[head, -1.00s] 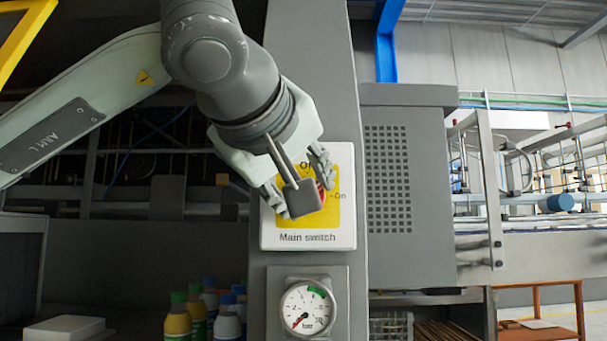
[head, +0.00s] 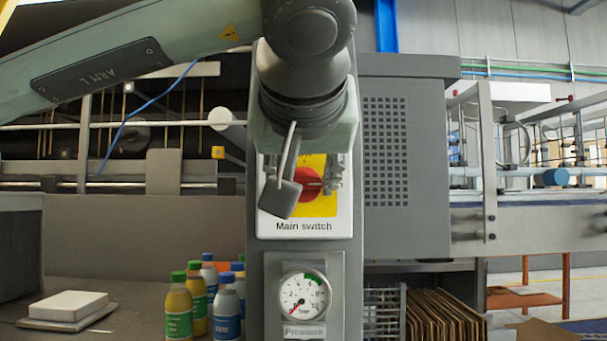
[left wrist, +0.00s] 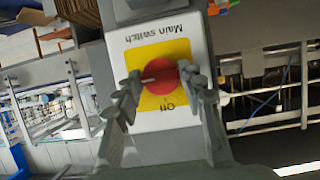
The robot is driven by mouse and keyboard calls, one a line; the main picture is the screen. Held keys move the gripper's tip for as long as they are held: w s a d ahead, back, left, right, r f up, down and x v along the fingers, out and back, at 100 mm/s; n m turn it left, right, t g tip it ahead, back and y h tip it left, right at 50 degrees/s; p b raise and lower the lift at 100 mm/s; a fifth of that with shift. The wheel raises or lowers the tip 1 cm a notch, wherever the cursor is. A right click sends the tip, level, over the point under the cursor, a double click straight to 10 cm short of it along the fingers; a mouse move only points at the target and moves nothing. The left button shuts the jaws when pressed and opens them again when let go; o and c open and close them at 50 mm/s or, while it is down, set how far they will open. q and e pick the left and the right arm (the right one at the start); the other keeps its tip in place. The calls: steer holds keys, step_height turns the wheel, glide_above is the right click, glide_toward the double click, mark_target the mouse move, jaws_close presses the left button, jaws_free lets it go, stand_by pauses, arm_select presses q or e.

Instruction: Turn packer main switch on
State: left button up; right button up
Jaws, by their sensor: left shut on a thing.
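The main switch (head: 326,208) is a red round knob on a yellow square in a white plate, on the front of a grey column. The red knob (left wrist: 170,68) shows between the fingers in the left wrist view. My left gripper (head: 310,180) reaches the plate from above and is shut on the knob, one finger on each side. In the left wrist view, the gripper (left wrist: 165,84) and plate appear upside down. A pale mark on the knob points left there, sideways from the "Off" label. The "On" label is hidden. A grey slab on my gripper covers the plate's left part in the head view.
A pressure gauge (head: 303,297) sits just below the switch. Several bottles (head: 201,302) stand left of the column, with a white block (head: 68,305) farther left. A grey perforated cabinet (head: 400,160) stands close on the right.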

stand_by(0.3)
arm_select(q)
steer(key=o, duration=1.1)
steer(key=shift+o, duration=0.2)
steer(key=v, duration=1.2)
steer(key=shift+d, duration=0.1)
